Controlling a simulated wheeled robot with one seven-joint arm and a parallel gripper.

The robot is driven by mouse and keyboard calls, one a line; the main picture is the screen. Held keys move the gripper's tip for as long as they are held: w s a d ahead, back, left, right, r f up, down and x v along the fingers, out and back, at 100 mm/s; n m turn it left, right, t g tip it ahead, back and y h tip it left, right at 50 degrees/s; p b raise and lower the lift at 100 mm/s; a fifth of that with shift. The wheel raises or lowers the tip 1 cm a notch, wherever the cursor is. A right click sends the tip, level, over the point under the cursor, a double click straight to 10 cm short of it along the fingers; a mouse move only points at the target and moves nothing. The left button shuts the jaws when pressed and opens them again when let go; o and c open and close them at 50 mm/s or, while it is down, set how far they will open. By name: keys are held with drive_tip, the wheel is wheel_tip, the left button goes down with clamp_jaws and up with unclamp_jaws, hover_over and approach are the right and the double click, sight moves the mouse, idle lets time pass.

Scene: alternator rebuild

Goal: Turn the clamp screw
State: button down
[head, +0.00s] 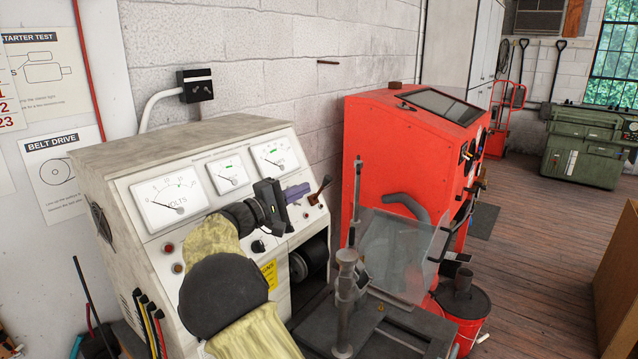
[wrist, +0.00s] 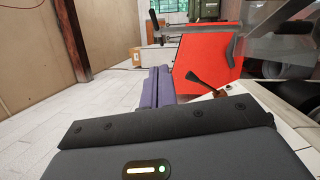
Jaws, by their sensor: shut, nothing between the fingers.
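My gripper (head: 297,192) is shut and empty, its purple fingers together in front of the tester's panel, below the right-hand meter. The fingers also show in the wrist view (wrist: 158,88), pointing away past the panel. A grey upright steel post with a rounded head (head: 346,262) stands at the front of the tester's bed, with a thin dark vertical rod (head: 357,185) beside it. This looks like the clamp, but I cannot tell which part is its screw. My gripper is up and left of it, apart from it.
A black-handled lever (head: 320,188) juts from the panel just right of my fingers; it shows in the wrist view (wrist: 203,86). A clear guard (head: 395,250) stands right of the post. A red cabinet (head: 385,150) is behind. Open floor lies at right.

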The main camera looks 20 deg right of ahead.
drive_tip(key=s+p+x, duration=0.1)
drive_tip(key=p+x, duration=0.2)
drive_tip(key=x, duration=0.3)
drive_tip(key=s+d+p+x, duration=0.1)
drive_tip(key=p+x, duration=0.1)
drive_tip(key=x, duration=0.4)
drive_tip(key=shift+s+r+p, duration=0.2)
drive_tip(key=shift+s+p, duration=0.1)
drive_tip(key=shift+p, duration=0.1)
drive_tip(key=shift+d+f+b, duration=0.1)
drive_tip(key=shift+b, duration=0.35)
